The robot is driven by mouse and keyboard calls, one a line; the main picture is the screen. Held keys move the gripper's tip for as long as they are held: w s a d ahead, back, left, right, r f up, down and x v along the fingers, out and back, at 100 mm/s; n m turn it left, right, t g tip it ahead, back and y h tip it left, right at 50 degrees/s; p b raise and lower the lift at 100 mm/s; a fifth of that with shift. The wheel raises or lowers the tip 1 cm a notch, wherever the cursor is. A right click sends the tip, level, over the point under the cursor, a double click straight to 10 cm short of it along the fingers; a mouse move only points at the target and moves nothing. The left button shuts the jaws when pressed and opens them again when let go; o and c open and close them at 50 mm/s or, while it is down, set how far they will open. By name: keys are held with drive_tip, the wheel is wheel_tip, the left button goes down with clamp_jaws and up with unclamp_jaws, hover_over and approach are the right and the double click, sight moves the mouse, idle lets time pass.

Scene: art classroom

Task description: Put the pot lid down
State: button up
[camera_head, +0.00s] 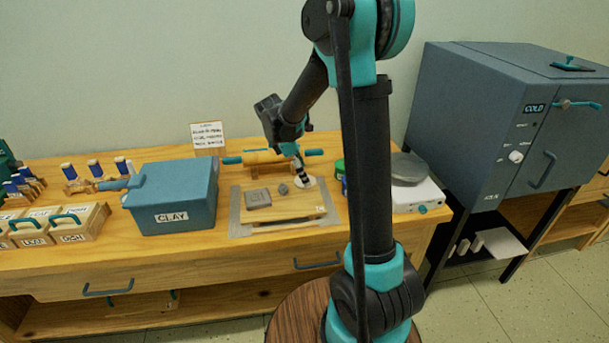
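A small pale round disc (306,184), which looks like the pot lid, is at the right part of the wooden work board (288,215). My gripper (300,172) points down at it from above, and its fingertips meet or overlap the middle of the disc. The fingers look close together, but they are too small to show whether they grip it. I cannot tell whether the disc rests on the board or hangs just above it. No pot is clearly visible.
A grey block (258,198) and a small grey lump (283,188) lie on the board. A rolling pin (262,157) lies behind it. The blue clay box (172,200) stands left, a white scale (415,195) right. My arm hides part of the table. A kiln (495,120) stands far right.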

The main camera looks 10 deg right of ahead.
drive_tip(key=v, duration=1.1)
drive_tip(key=s+d+f+m, duration=0.2)
drive_tip(key=s, duration=0.1)
drive_tip(key=s+d+f+m+t+y, duration=0.1)
drive_tip(key=s+d+f+m, duration=0.1)
drive_tip(key=s+m, duration=0.1)
drive_tip(key=s+d+f+m+y, duration=0.1)
drive_tip(key=s+d+f+m, duration=0.1)
drive_tip(key=s+m, duration=0.1)
drive_tip(key=shift+s+d+f+t, duration=0.1)
drive_tip(key=shift+s+d+t, duration=0.15)
drive_tip(key=shift+s, duration=0.55)
drive_tip(key=s+f+m+t, duration=0.1)
drive_tip(key=s+f+m, duration=0.1)
drive_tip(key=s+m, duration=0.1)
drive_tip(key=s+d+f+m+y, duration=0.1)
drive_tip(key=s+f+m, duration=0.2)
drive_tip(key=s, duration=0.1)
drive_tip(key=s+d+f+m+t+y, duration=0.1)
drive_tip(key=s+f+m, duration=0.1)
drive_tip(key=s+m, duration=0.2)
drive_tip(key=shift+s+f+t, duration=0.15)
drive_tip(key=shift+s+t, duration=0.1)
drive_tip(key=shift+t, duration=0.1)
